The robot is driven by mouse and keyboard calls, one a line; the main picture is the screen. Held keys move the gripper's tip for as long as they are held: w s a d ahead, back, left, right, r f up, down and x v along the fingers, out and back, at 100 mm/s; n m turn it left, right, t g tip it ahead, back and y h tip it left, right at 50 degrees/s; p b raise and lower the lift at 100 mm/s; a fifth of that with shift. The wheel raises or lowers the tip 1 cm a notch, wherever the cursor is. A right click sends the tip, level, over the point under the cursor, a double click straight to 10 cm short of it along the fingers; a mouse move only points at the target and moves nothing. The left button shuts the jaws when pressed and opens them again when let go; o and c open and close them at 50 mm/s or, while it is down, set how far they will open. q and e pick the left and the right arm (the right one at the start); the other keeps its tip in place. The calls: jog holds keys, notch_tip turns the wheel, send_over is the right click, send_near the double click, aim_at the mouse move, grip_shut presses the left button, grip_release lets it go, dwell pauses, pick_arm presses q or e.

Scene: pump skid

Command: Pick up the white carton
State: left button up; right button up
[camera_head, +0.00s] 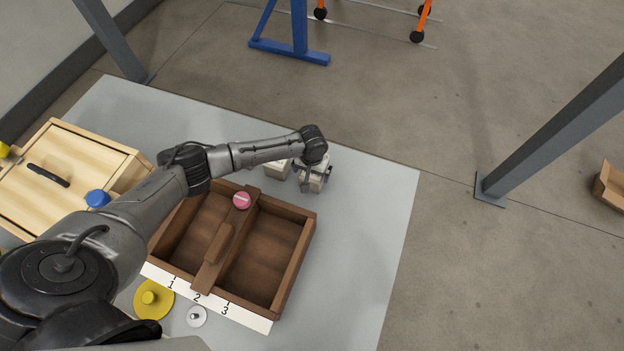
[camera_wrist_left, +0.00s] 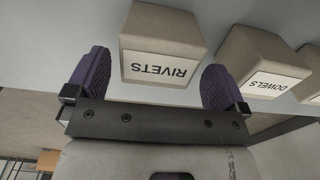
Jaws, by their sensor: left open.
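A whitish carton labelled RIVETS (camera_wrist_left: 163,45) stands between the two purple fingers of my left gripper (camera_wrist_left: 156,82) in the left wrist view. The fingers are open, one on each side, with a visible gap at least on the right. In the head view the left gripper (camera_head: 312,176) reaches down over a pale carton (camera_head: 317,185), partly hiding it. A carton labelled DOWELS (camera_wrist_left: 262,62) stands to its right in the wrist view, and another carton (camera_wrist_left: 312,75) is cut off at the edge. In the head view a pale carton (camera_head: 277,170) stands left of the gripper. My right gripper is not seen.
A brown divided wooden tray (camera_head: 302,243) with a pink round piece (camera_head: 242,200) on its divider lies nearer, beside a numbered strip (camera_head: 232,311). A light wooden box (camera_head: 70,160) with a blue knob (camera_head: 97,198) stands at left. The grey tabletop (camera_head: 375,215) is clear at right.

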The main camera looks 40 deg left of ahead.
pick_arm(q)
notch_tip(320, 180, down, 4)
jog(key=shift+f+b, duration=0.1)
jog(key=shift+b, duration=1)
jog(key=shift+c, duration=0.4)
jog(key=shift+c, duration=0.6)
jog(key=c, duration=0.8)
